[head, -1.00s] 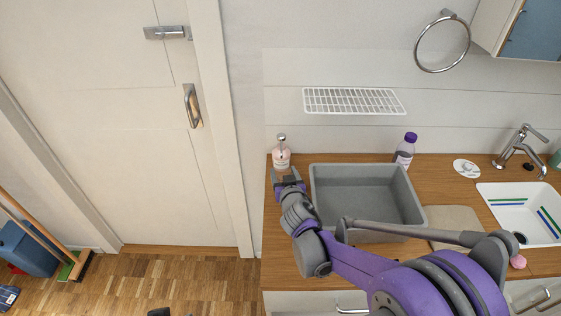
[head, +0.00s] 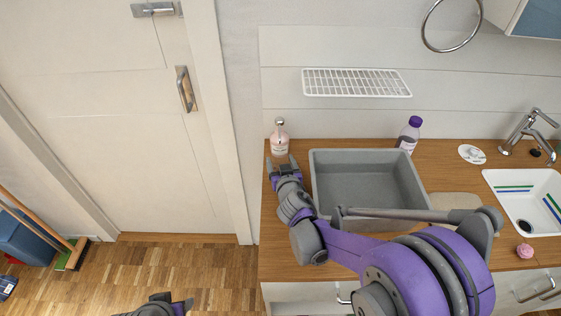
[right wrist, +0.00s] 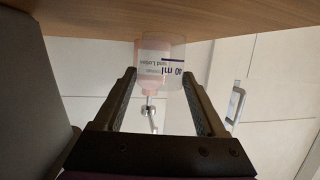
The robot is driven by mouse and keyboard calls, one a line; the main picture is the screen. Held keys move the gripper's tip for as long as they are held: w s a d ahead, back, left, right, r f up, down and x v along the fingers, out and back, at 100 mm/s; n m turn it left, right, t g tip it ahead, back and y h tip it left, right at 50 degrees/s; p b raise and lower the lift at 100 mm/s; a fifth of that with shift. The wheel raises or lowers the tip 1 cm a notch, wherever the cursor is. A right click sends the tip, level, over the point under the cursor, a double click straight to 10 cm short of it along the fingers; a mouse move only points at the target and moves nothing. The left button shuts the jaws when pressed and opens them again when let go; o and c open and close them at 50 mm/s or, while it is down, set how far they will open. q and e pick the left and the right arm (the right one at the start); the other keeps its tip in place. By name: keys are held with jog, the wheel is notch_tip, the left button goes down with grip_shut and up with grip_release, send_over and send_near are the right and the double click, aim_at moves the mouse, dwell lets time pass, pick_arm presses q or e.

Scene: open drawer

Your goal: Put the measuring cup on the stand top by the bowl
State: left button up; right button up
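No measuring cup, bowl or stand that I can make out shows in these views. My right gripper (head: 281,163) is open at the left end of the wooden counter, pointing at a pink pump bottle (head: 279,139). In the right wrist view the bottle (right wrist: 157,62) appears upside down, with a printed label, beyond and between the open fingers (right wrist: 160,78); no grip on it shows. My left gripper (head: 168,304) is only partly in view at the bottom edge of the head view, and its fingers cannot be made out clearly.
A grey basin (head: 320,178) stands right of my right gripper on the counter (head: 275,230). A purple-capped bottle (head: 408,135), a white sink (head: 516,200) with a tap (head: 530,130) and a pink item (head: 524,251) are farther right.

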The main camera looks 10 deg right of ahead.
jog(key=shift+o, duration=1.4)
jog(key=shift+r, duration=0.1)
jog(key=shift+s+r, duration=0.2)
jog(key=shift+s, duration=0.05)
jog(key=p+v, duration=0.1)
jog(key=v, duration=1)
jog(key=shift+s, duration=0.3)
